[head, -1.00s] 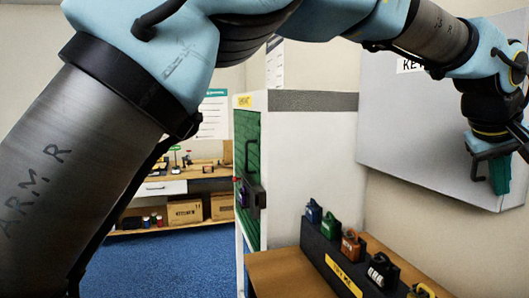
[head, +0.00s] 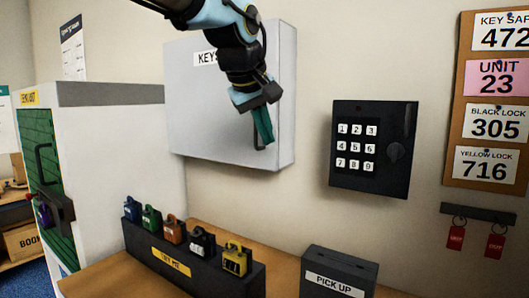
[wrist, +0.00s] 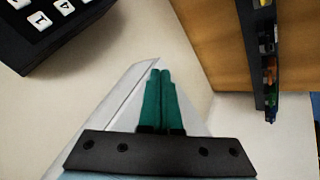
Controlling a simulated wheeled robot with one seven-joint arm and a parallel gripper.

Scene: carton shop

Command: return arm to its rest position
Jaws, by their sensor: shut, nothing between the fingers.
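My gripper (head: 264,135) hangs at the end of my arm in the head view, pointing down in front of the grey KEYS cabinet (head: 228,110). Its two green fingers are together with nothing between them. In the wrist view the closed fingers of my gripper (wrist: 160,75) stand side by side, and the cabinet's pale surface lies behind them. I cannot tell from these frames how far the fingers are from the cabinet. My upper arm is mostly outside the head view.
A black keypad box (head: 373,150) is on the wall to the right. Below, a wooden table (head: 100,278) carries a dark rack (head: 170,258) of several coloured padlocks and a PICK UP box (head: 340,276). A white cabinet (head: 125,150) with a green door stands left. A code board (head: 452,100) hangs right.

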